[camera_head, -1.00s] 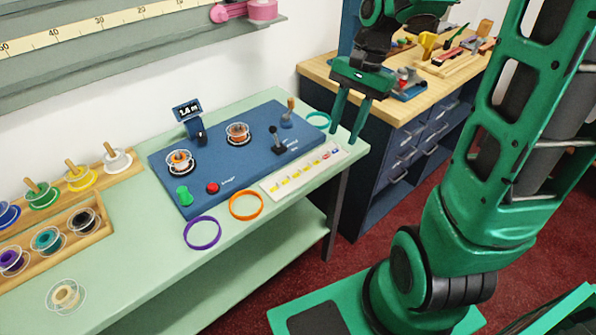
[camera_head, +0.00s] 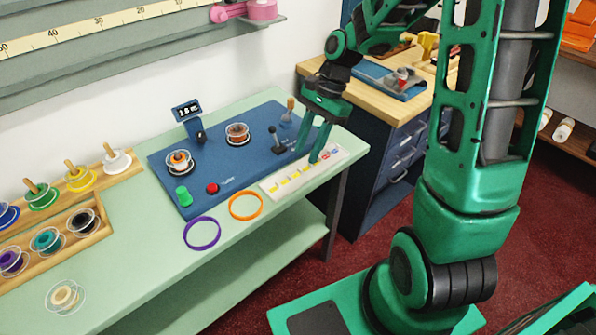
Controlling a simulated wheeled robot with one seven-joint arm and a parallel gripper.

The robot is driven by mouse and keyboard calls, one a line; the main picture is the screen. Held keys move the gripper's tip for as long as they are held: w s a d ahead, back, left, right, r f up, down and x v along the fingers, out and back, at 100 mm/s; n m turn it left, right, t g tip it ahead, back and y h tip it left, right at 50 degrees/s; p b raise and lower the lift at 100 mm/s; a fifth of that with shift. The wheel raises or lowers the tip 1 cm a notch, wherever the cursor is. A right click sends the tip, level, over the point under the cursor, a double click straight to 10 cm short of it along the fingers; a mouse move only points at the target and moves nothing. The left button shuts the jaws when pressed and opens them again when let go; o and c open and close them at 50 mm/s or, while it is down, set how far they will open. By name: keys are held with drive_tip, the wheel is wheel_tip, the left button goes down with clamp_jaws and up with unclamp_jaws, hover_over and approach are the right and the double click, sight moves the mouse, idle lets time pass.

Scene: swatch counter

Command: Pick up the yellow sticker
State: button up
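Several small yellow stickers (camera_head: 284,183) lie in a row on a white strip (camera_head: 268,191) at the front right of the green counter. A red and a blue sticker are toward the strip's right end. My gripper (camera_head: 306,157) points down over the strip's right half, its two green fingers apart with nothing visible between them. One fingertip is over or very near the strip, the other over the blue panel's edge. I cannot tell whether the tips touch the surface. The fingers hide part of the row.
The blue panel (camera_head: 215,160) behind the strip carries spools, a black lever (camera_head: 276,140), a red button (camera_head: 212,188) and a small display (camera_head: 187,111). Orange (camera_head: 245,207) and purple (camera_head: 202,233) rings lie left of the strip. A wooden-topped cabinet (camera_head: 385,108) stands behind right.

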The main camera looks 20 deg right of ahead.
sight(301, 171)
drive_tip(key=x, duration=0.4)
drive_tip(key=shift+s+a, duration=0.1)
drive_tip(key=shift+a, duration=0.1)
drive_tip(key=shift+s+f, duration=0.15)
drive_tip(key=shift+f, duration=0.05)
drive_tip(key=shift+s+f, duration=0.15)
drive_tip(key=c, duration=0.8)
clamp_jaws()
